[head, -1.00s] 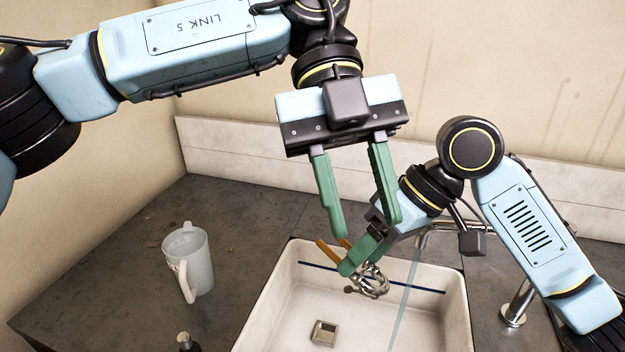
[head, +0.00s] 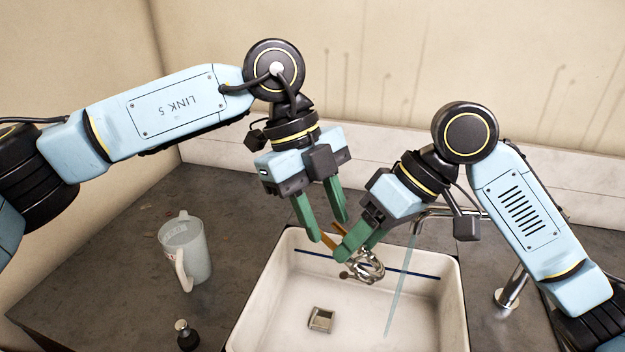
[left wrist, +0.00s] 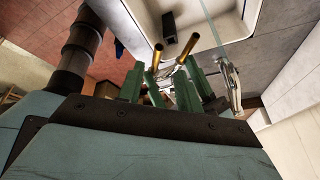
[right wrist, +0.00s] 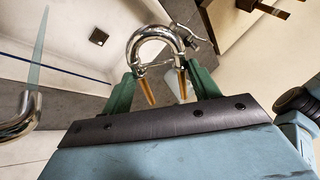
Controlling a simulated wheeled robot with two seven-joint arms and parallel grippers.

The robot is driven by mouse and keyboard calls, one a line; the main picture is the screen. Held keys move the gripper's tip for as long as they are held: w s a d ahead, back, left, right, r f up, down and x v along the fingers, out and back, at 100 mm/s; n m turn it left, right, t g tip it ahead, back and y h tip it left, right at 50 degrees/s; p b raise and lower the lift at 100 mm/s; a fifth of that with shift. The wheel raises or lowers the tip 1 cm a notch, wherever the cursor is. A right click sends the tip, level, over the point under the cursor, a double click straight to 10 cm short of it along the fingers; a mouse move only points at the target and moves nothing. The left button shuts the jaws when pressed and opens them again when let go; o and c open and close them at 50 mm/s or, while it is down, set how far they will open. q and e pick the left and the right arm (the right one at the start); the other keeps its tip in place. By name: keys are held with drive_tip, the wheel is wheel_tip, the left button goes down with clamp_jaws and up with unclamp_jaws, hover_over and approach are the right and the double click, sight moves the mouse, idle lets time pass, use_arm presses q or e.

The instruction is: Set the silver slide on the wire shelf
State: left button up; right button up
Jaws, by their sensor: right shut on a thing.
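The silver slide (head: 368,266) is a shiny U-shaped bow with two brass-coloured tubes. My right gripper (head: 354,252) is shut on it and holds it above the sink. In the right wrist view the slide (right wrist: 154,36) sits between the green fingers, bow outward, with its brass tubes pointing back toward the gripper. My left gripper (head: 329,231) is open, its fingertips close to the brass tube ends. In the left wrist view the tubes (left wrist: 157,58) show beyond and between the fingers; whether they touch is unclear. I cannot make out the wire shelf in any view.
A chrome tap (head: 512,290) stands at right with water running down. A clear jug (head: 187,250) and a dark bottle (head: 186,336) stand on the left counter.

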sight(336, 245)
use_arm(q)
drive_tip(key=shift+x, duration=2.7)
drive_tip(key=shift+c, duration=0.4)
drive_tip(key=shift+d, duration=0.1)
clamp_jaws()
use_arm(e)
drive_tip(key=o, duration=1.1)
drive_tip(key=shift+a, duration=0.1)
